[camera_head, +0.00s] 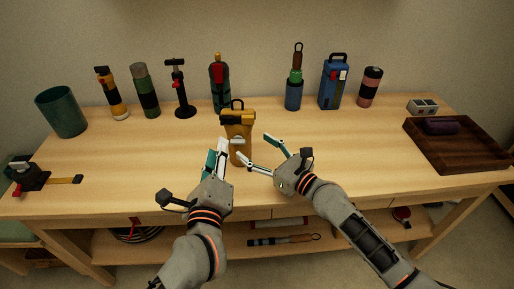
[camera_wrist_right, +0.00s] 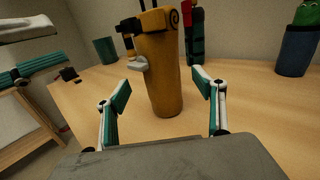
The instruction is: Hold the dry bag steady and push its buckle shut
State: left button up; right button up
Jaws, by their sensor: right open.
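Bottles and a pump stand behind: a dark green bottle (camera_head: 219,85) close behind the bag, a black pump (camera_head: 181,92), a blue case (camera_head: 334,84). A wooden tray (camera_head: 467,158) is at right, a teal cup (camera_head: 62,112) at left. Table on both sides of the bag is clear.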

aim_at(239, 136)
jog(key=shift+w+a+r, duration=0.1)
jog(key=shift+w+a, duration=0.2)
jog(key=shift+w, duration=0.2)
jog(key=shift+x, duration=3.4)
jog(key=shift+c, duration=0.4)
